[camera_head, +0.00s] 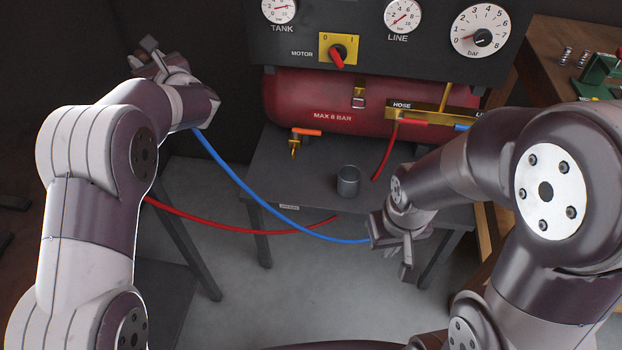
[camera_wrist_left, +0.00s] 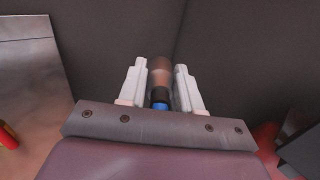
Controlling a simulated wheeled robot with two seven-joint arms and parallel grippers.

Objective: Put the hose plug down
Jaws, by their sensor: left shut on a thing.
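My left gripper (camera_head: 150,50) is at the upper left of the head view, raised near the dark wall. In the left wrist view it is shut on the hose plug (camera_wrist_left: 160,72), a brown, copper-toned cylinder with a black collar and a blue end. The blue hose (camera_head: 235,183) shows from beside my left forearm and sags down to the right, to my right gripper, where it passes out of sight. My right gripper (camera_head: 407,258) points down at the front edge of the grey table; I cannot tell whether it is open.
The grey table (camera_head: 300,170) holds a small dark cup (camera_head: 348,181). Behind stands a red tank (camera_head: 320,103) with an orange-handled valve (camera_head: 303,132) under a gauge panel (camera_head: 358,30). A red hose (camera_head: 240,231) hangs low. A wooden bench (camera_head: 555,45) is at right.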

